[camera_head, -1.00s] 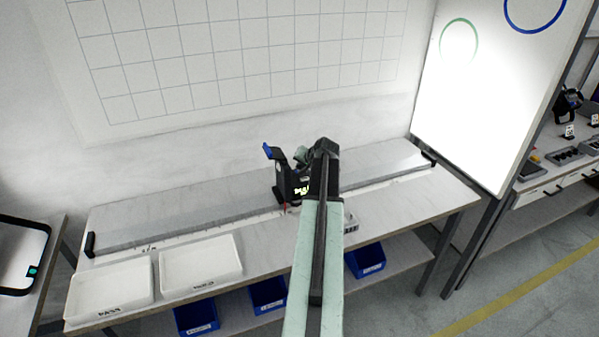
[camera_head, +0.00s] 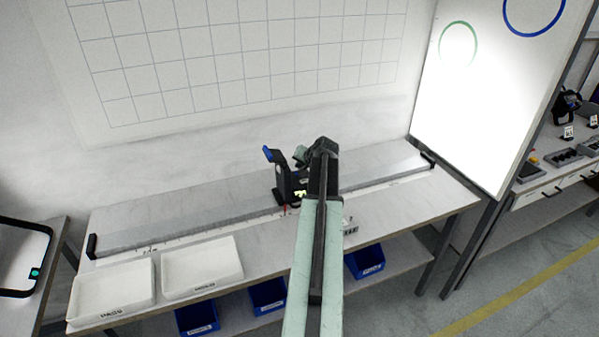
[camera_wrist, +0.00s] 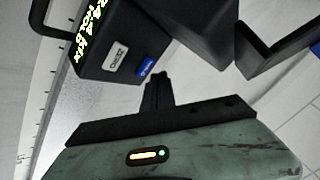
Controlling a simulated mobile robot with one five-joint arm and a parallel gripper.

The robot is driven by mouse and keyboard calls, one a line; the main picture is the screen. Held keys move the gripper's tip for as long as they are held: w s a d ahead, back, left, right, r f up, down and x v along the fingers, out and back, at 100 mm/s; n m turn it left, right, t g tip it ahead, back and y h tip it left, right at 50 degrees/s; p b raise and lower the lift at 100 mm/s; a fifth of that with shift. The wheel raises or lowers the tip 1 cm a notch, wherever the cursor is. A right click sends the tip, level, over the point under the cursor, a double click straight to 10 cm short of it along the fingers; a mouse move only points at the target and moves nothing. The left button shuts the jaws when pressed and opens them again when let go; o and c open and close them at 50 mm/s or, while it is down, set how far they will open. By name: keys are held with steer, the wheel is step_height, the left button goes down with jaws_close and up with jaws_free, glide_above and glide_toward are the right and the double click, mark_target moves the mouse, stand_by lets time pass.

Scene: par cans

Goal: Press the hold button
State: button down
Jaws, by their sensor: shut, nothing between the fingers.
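The black device (camera_head: 284,181) stands on the bench with a lit yellow-green display, and it fills the upper part of the wrist view (camera_wrist: 95,62). Its front carries a blue button (camera_wrist: 146,66) with small white lettering, which looks like the hold button, beside a pale grey button (camera_wrist: 118,59). My gripper (camera_wrist: 157,79) is shut and empty, its fingertips just below the blue button in the picture. I cannot tell whether they touch it. In the head view the arm hides the fingertips.
A long grey rail (camera_head: 180,222) runs along the bench on both sides of the device. Two white trays (camera_head: 112,290) (camera_head: 203,265) sit at the front left. Blue bins (camera_head: 268,294) stand on the shelf below. A bright white board (camera_head: 480,110) rises at the right.

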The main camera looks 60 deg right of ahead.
step_height(320, 180, up, 5)
steer(key=p, duration=0.5)
stand_by(0.5)
